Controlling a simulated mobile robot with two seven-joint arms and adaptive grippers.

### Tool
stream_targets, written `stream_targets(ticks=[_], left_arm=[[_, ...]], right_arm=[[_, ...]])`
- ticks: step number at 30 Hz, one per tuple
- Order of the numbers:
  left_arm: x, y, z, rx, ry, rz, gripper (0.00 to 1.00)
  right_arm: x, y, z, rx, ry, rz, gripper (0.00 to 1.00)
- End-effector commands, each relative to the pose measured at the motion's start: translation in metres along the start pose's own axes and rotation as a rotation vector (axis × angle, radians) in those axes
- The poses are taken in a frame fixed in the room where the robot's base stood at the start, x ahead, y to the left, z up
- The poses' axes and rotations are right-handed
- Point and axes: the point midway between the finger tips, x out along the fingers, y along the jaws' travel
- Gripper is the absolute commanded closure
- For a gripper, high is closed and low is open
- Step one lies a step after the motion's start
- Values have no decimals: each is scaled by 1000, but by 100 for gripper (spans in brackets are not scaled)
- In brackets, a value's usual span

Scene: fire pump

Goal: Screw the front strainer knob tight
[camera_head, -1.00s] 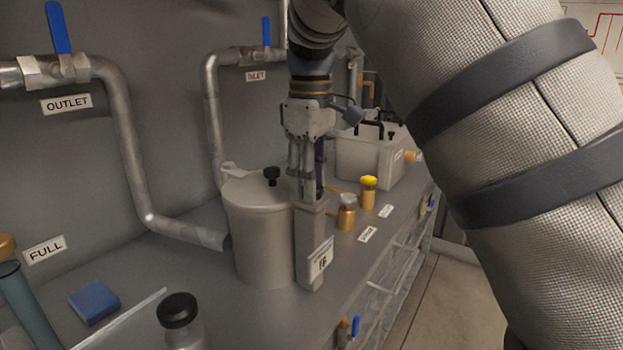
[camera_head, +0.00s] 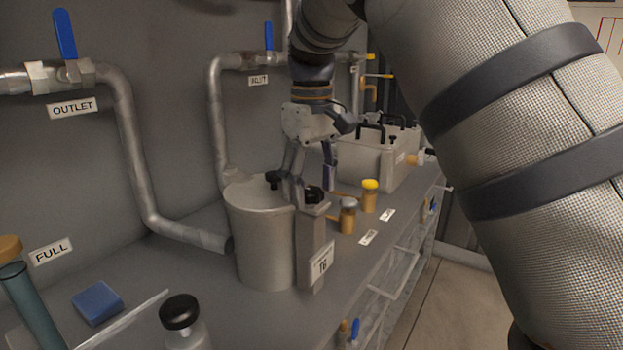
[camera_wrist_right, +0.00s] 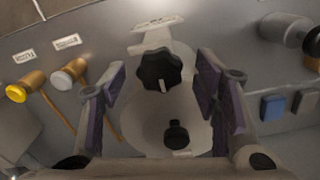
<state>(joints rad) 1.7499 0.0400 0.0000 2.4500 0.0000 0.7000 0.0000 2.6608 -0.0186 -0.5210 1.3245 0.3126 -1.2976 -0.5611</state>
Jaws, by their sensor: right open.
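The front strainer knob (camera_head: 313,194) is black and sits on top of the narrow front part (camera_head: 308,250) of the grey strainer. In the right wrist view this knob (camera_wrist_right: 160,70) is lobed, with a pale mark on its edge. My right gripper (camera_head: 310,178) is open, pointing down just above the knob, with one finger on either side. In the right wrist view the purple-padded fingers (camera_wrist_right: 160,88) stand apart from the knob, with gaps on both sides. A smaller black knob (camera_head: 273,178) sits on the round strainer lid, also seen in the wrist view (camera_wrist_right: 176,133). My left gripper is not in view.
Yellow-topped (camera_head: 369,196) and grey-topped (camera_head: 348,215) brass fittings stand right of the strainer. A pale box with black handles (camera_head: 372,155) is behind. Pipes (camera_head: 130,150) run along the wall. A black-capped bottle (camera_head: 181,318) and blue block (camera_head: 97,302) are at front left.

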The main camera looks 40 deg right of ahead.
Motion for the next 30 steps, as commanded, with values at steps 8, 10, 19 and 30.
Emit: stream_targets(ticks=[8, 10, 19, 30], left_arm=[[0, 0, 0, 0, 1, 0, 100], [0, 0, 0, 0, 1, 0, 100], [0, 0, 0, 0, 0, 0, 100], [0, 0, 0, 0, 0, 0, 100]], right_arm=[[-60, 0, -1, -2, 9, 1, 44], [-78, 0, -1, -1, 7, 0, 44], [-118, 0, 0, 0, 1, -1, 44], [-120, 0, 0, 0, 0, 0, 44]])
